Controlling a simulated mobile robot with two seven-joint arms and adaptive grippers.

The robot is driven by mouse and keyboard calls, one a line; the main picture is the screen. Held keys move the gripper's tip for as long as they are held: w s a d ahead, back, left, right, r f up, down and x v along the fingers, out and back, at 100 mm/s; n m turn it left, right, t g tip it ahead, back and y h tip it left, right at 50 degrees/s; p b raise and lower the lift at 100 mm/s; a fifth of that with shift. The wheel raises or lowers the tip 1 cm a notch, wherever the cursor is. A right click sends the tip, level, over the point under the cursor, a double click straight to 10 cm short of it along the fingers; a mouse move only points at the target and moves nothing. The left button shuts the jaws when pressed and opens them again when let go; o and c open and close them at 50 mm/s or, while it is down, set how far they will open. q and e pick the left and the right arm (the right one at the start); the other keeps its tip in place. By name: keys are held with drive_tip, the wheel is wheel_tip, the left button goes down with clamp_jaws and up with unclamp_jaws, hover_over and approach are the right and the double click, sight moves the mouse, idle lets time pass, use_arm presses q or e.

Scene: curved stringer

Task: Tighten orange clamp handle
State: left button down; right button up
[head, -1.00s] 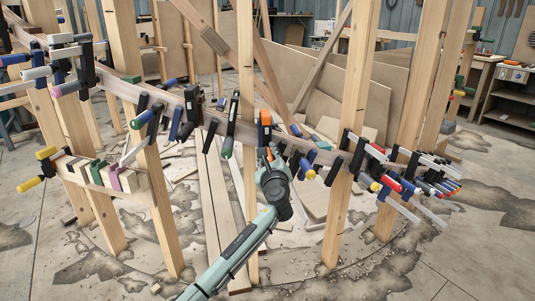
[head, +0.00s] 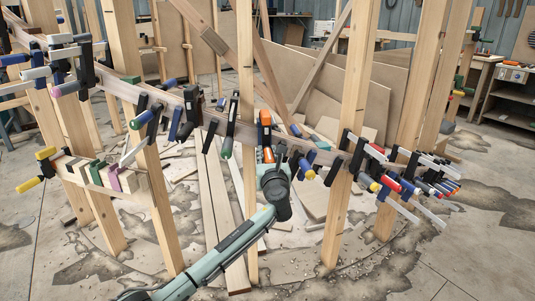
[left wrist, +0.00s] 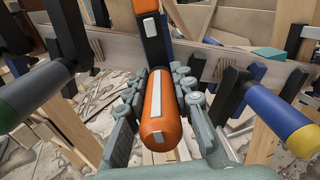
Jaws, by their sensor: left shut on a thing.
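The orange clamp handle (head: 268,155) is on the curved wooden stringer, near the middle of the head view. In the left wrist view the orange handle (left wrist: 160,112), with pale stripes, points toward the camera. Its clamp (head: 265,126) has a dark bar with orange and blue parts above the handle. My left gripper (left wrist: 160,95) has its two jointed fingers on either side of the handle, shut on it. In the head view my left gripper (head: 272,168) hides the handle's lower end. My right gripper is not in view.
A green-handled clamp (head: 228,140) stands left of the orange one. A blue-and-yellow handle (left wrist: 275,118) lies close to the right in the wrist view. Wooden posts (head: 350,120) stand around, and several clamps crowd the stringer's right end.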

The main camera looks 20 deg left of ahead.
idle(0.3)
use_arm(q)
drive_tip(key=c, duration=1.3)
unclamp_jaws()
drive_tip(key=shift+s, duration=0.1)
drive_tip(key=v, duration=1.2)
drive_tip(key=shift+v, duration=2.75)
drive_tip(key=shift+f, duration=0.1)
